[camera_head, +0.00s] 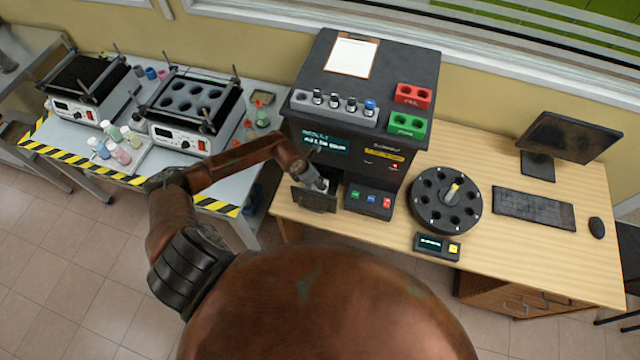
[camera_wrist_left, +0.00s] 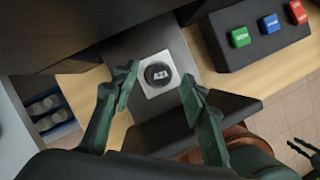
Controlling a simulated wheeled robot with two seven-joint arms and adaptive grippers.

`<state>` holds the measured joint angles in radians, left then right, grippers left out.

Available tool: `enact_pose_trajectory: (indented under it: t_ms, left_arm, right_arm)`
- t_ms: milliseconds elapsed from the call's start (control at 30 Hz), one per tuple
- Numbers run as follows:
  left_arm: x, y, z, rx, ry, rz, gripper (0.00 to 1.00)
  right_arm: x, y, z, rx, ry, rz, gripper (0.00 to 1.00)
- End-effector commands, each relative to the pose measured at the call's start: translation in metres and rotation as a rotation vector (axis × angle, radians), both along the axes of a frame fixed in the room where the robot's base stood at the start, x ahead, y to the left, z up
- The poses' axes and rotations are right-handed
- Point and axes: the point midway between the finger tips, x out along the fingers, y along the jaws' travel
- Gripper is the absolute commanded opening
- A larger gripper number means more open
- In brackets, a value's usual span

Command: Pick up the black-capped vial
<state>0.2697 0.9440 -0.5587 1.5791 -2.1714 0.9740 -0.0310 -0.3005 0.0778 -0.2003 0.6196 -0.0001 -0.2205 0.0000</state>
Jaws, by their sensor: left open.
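The black-capped vial (camera_wrist_left: 159,74) shows from above in the left wrist view, its cap marked with light characters. It sits in a pale square holder on the analyser's dark pulled-out tray (camera_head: 312,198). My left gripper (camera_wrist_left: 160,86) is open, with one finger on each side of the cap and visible gaps to it. In the head view my left gripper (camera_head: 318,184) is over the tray and largely hides the vial. Small dark finger-like parts at the lower right of the left wrist view look like my right gripper (camera_wrist_left: 304,149); their opening is unclear.
The analyser (camera_head: 350,100) stands close behind the tray, with a button box (camera_head: 368,201) just to the right. On top is a rack (camera_head: 335,110) of several capped vials. A round carousel (camera_head: 445,200) and keyboard (camera_head: 533,208) are farther right on the desk.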

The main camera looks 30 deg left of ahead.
Motion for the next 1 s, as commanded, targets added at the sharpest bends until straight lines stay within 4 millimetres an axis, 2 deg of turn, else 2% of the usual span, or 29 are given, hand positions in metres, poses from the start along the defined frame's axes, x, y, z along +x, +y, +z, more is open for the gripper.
enact_pose_trajectory:
  t_ms: [200,467,1000]
  left_arm:
    - [0.009,-0.004,-0.021,-0.002,-0.001,0.000,0.41]
    - [0.010,-0.004,-0.023,0.000,-0.002,-0.001,0.40]
    - [0.010,-0.004,-0.023,-0.002,-0.001,0.000,0.03]
  right_arm:
    - [0.000,0.002,0.003,0.002,-0.001,-0.001,0.25]
    - [0.000,0.001,0.003,0.001,-0.001,-0.001,0.25]
    - [0.000,-0.005,0.004,-0.005,-0.001,0.002,0.25]
